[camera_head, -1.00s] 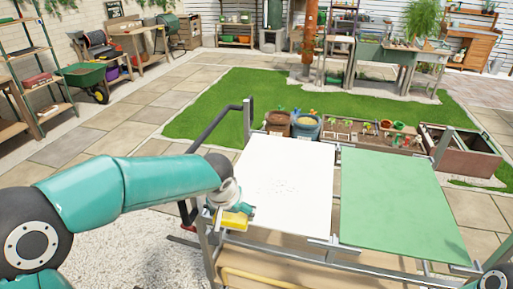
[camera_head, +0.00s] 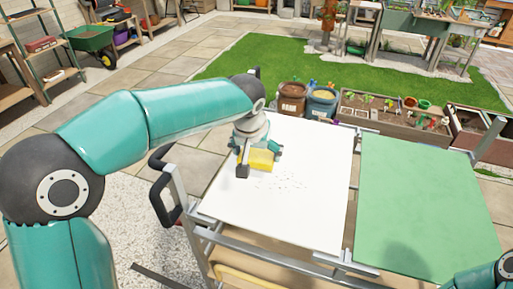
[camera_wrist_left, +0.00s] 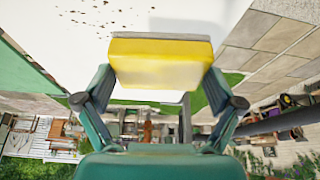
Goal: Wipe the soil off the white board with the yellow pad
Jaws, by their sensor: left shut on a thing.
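The white board (camera_head: 300,215) lies flat on a metal-framed cart. Soil specks (camera_head: 282,182) are scattered near its middle; they also show at the upper left of the left wrist view (camera_wrist_left: 95,14). My left gripper (camera_head: 258,155) is over the board's far left part, shut on the yellow pad (camera_head: 262,159). In the left wrist view the yellow pad (camera_wrist_left: 160,63) sits between both fingers, with a grey strip along its far edge. I cannot tell whether the pad touches the board. Of my right arm only a teal part shows at the lower right; its gripper is out of view.
A green board (camera_head: 425,205) lies to the right of the white one, with a narrow metal gap between. Behind the boards stand a brown pot (camera_head: 292,100), a blue pot (camera_head: 321,102) and planter boxes (camera_head: 390,120). A dark handle (camera_head: 163,190) sticks out left of the cart.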

